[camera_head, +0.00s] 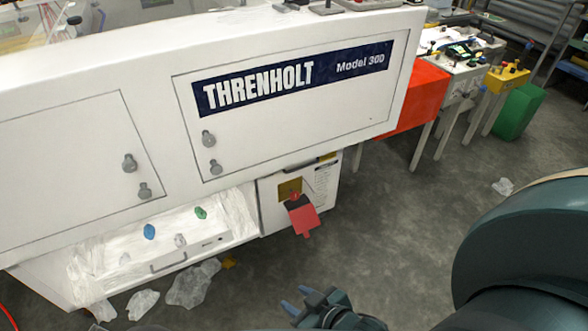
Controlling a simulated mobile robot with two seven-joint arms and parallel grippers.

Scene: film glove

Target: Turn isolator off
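The isolator (295,196) is a small red knob on a yellow plate, on the white box under the machine's right end. A red and black tag-like piece (304,220) hangs just below it and partly covers the plate. The knob is too small to tell its position clearly. My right gripper (298,298) is at the bottom centre, below and well apart from the isolator. Its two blue fingertips stand apart with nothing between them. My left gripper is out of view.
The white Threnholt machine (290,120) overhangs the isolator box. Crumpled clear plastic (192,285) lies on the floor at its lower left. A red-orange panel (415,97) and benches stand behind right. Grey floor (400,220) is clear right of the box.

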